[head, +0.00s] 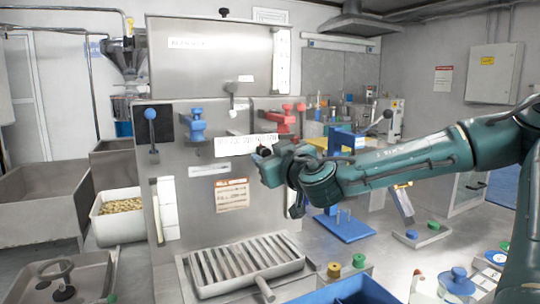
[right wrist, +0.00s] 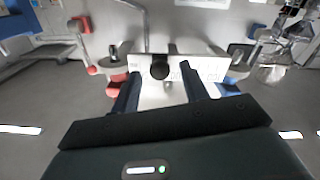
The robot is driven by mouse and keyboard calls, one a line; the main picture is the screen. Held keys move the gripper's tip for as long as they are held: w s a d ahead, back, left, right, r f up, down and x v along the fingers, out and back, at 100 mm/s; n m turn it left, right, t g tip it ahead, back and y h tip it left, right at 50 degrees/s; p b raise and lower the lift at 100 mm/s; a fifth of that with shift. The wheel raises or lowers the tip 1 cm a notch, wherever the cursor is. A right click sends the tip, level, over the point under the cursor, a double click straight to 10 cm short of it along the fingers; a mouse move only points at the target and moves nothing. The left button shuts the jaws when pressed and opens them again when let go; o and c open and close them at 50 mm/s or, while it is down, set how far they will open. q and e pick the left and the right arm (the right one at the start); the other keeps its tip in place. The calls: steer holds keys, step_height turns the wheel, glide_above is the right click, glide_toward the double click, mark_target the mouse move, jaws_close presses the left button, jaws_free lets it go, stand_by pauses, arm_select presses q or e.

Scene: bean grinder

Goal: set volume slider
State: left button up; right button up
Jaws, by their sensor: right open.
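The volume slider has a white scale plate (head: 236,146) with printed numbers on the front of the steel machine. Its black knob (right wrist: 160,67) shows in the right wrist view in front of the scale plate (right wrist: 207,68). My right gripper (head: 264,153) is at the right end of the scale in the head view and hides part of it. In the right wrist view, the fingers of my right gripper (right wrist: 161,78) are open, one on each side of the knob. I cannot tell whether they touch it. My left gripper is not in view.
A blue clamp-like part (head: 193,124) and a red one (head: 280,120) stick out of the panel above the scale. A blue-knobbed lever (head: 151,130) is at the left. A slatted steel tray (head: 248,264) juts out below. A blue stand (head: 343,226) is at the right.

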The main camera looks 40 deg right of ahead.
steer(key=shift+w, duration=0.15)
jaws_close()
stand_by(0.4)
